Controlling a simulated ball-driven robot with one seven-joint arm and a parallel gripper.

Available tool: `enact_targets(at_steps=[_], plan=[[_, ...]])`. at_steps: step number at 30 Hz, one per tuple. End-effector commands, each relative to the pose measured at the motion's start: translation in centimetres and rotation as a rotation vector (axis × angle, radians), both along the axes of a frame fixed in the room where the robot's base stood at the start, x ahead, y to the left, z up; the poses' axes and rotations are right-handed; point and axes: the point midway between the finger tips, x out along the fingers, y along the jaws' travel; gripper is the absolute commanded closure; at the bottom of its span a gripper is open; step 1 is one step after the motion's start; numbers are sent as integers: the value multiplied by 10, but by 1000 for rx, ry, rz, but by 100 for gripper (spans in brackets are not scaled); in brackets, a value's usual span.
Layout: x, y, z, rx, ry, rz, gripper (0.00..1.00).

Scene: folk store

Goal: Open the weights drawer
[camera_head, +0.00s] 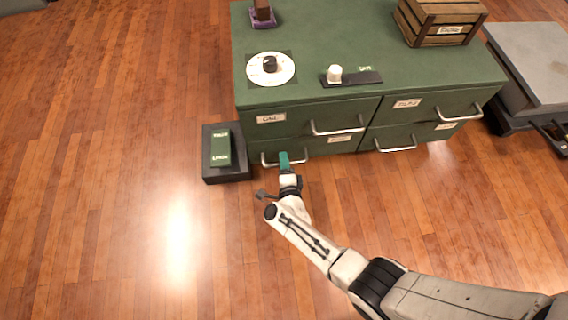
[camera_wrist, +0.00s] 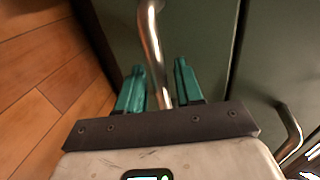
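The green cabinet (camera_head: 375,105) has two columns of drawers with metal bar handles and pale labels too blurred to read surely, so I cannot tell which is the weights drawer. My gripper (camera_head: 285,158) is at the lower left drawer's handle (camera_head: 300,161). In the wrist view, the teal fingers of my gripper (camera_wrist: 158,68) stand apart, one on each side of a metal handle bar (camera_wrist: 152,38). The bar runs between them, and a gap shows beside the left finger. The drawers look closed.
A dark box with a green block (camera_head: 220,148) stands on the floor left of the cabinet. On top are a white dial (camera_head: 270,68), a small white object (camera_head: 334,74) and a wooden crate (camera_head: 440,20). A grey platform (camera_head: 530,65) is at right. The wooden floor in front is clear.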

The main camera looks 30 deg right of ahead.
Motion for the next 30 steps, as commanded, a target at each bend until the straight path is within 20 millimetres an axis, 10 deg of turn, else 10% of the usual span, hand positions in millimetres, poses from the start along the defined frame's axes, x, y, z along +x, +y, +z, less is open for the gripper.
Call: enact_targets(at_steps=[5,16,30], plan=[[0,0,0,0,0,0,64],[0,0,0,0,0,1,99],[-2,1,0,0,1,1,100]])
